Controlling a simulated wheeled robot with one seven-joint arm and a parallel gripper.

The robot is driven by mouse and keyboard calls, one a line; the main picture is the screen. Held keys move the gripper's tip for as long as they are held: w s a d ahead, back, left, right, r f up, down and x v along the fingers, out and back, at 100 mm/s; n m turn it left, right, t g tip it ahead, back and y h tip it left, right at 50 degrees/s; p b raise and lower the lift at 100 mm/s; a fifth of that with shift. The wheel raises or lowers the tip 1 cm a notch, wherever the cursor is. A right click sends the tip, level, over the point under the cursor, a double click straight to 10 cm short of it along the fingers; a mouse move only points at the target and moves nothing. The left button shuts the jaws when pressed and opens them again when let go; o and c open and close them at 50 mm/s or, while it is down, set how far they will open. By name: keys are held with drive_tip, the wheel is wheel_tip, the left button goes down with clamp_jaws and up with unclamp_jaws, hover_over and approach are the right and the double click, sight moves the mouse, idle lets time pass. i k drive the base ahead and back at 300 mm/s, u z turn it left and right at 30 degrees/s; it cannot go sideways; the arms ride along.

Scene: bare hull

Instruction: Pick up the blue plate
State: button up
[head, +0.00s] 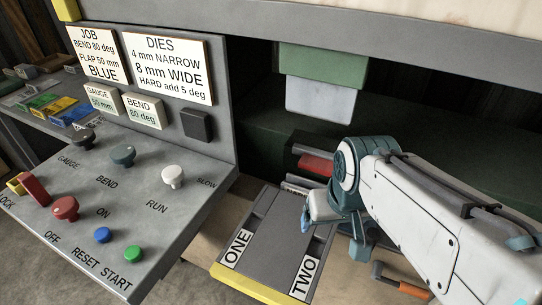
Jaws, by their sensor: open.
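The blue plate (78,115) lies flat on a grey side bench at the far left, beside a yellow plate (61,106) and a green plate (42,100). The control panel partly hides its near end. My gripper (306,222) is at the lower middle, over the grey tray marked ONE and TWO, well to the right of the blue plate and apart from it. It is open, and nothing shows between its fingers. The arm's wrist hides part of the gripper.
A sloped control panel (110,205) with knobs and buttons stands between my gripper and the plates. Its upright board carries signs, including a job sign (98,55) reading BLUE. The machine's upper beam (330,25) overhangs the arm. An orange-handled tool (405,288) lies at the lower right.

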sight(65, 121)
drive_tip(key=u, duration=1.4)
drive_tip(key=k, duration=1)
drive_tip(key=u, duration=0.7)
drive_tip(key=i, duration=4.8)
